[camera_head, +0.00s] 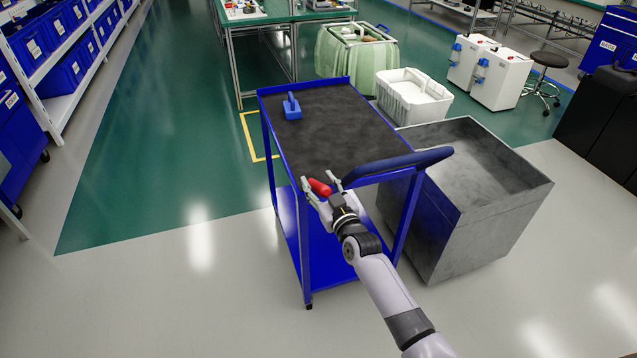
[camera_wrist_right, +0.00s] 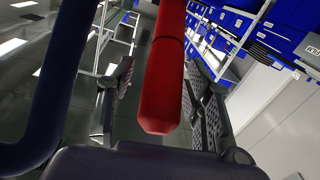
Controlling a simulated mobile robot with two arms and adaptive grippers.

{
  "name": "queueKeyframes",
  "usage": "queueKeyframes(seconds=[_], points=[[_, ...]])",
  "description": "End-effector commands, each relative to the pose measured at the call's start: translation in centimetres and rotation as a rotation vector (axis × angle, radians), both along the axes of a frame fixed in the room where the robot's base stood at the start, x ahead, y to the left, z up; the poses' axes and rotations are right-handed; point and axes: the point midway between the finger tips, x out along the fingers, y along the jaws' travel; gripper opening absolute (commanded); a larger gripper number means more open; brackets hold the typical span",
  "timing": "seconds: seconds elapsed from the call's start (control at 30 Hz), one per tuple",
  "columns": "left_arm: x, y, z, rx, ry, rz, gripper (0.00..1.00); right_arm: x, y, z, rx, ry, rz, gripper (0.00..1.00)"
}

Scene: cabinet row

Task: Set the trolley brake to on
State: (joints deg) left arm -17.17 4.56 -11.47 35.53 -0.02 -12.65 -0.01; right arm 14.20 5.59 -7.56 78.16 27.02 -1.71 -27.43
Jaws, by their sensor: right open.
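The blue trolley (camera_head: 282,165) has a dark top and a dark blue push handle (camera_head: 405,163) at its near right end. A red lever (camera_head: 319,187), which looks like the brake lever, shows at the trolley's near end. In the right wrist view the red lever (camera_wrist_right: 164,85) is a long red bar with a dark ring. My right gripper (camera_head: 319,179) is open, with one finger on each side of the red lever. I see no clear contact. The lever's base is hidden. My left gripper is not in view.
A blue hand tool (camera_head: 291,107) lies on the trolley top. A grey open metal bin (camera_head: 485,222) stands close on the trolley's right, with a white crate (camera_head: 413,97) behind it. Blue-bin shelving (camera_head: 60,104) is at far left. The floor left of the trolley is clear.

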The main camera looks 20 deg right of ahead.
Motion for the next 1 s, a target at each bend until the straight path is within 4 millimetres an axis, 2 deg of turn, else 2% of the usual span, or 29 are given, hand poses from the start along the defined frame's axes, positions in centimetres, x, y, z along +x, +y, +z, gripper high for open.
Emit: queueKeyframes(seconds=[0.1, 0.4, 1.0], points=[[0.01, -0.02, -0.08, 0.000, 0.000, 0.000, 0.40, 0.65, 0.10, 0.03, 0.000, -0.001, 0.000, 0.46], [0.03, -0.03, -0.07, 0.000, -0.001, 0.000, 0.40, 0.76, 0.12, 0.03, 0.001, 0.000, 0.000, 0.45], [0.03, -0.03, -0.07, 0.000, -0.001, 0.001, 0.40, 0.73, 0.10, 0.02, 0.001, 0.000, 0.000, 0.05]])
